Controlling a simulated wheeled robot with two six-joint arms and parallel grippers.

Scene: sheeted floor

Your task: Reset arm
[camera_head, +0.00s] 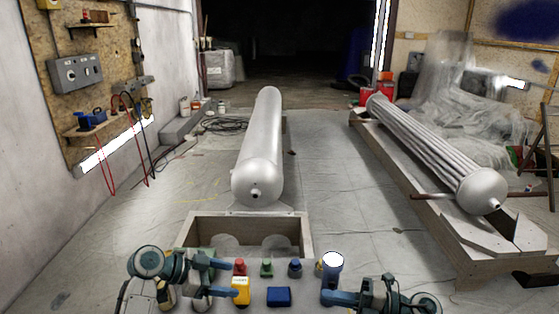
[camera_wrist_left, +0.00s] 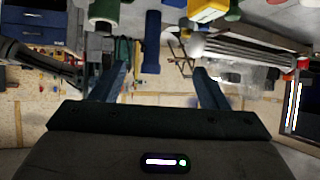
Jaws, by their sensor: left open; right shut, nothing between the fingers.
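My left gripper (camera_head: 234,278) is in the lower left middle of the head view, its blue fingers apart and pointing right. A yellow block (camera_head: 240,291) shows close to its fingertips; I cannot tell whether they touch. The open left fingers (camera_wrist_left: 160,85) also show in the left wrist view, with nothing held between them.
Small red (camera_head: 239,267), green (camera_head: 266,268) and dark blue (camera_head: 295,268) items stand between the grippers. Ahead lie a wooden box (camera_head: 190,229), a long grey tank (camera_head: 262,140) and a tube bundle (camera_head: 430,150).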

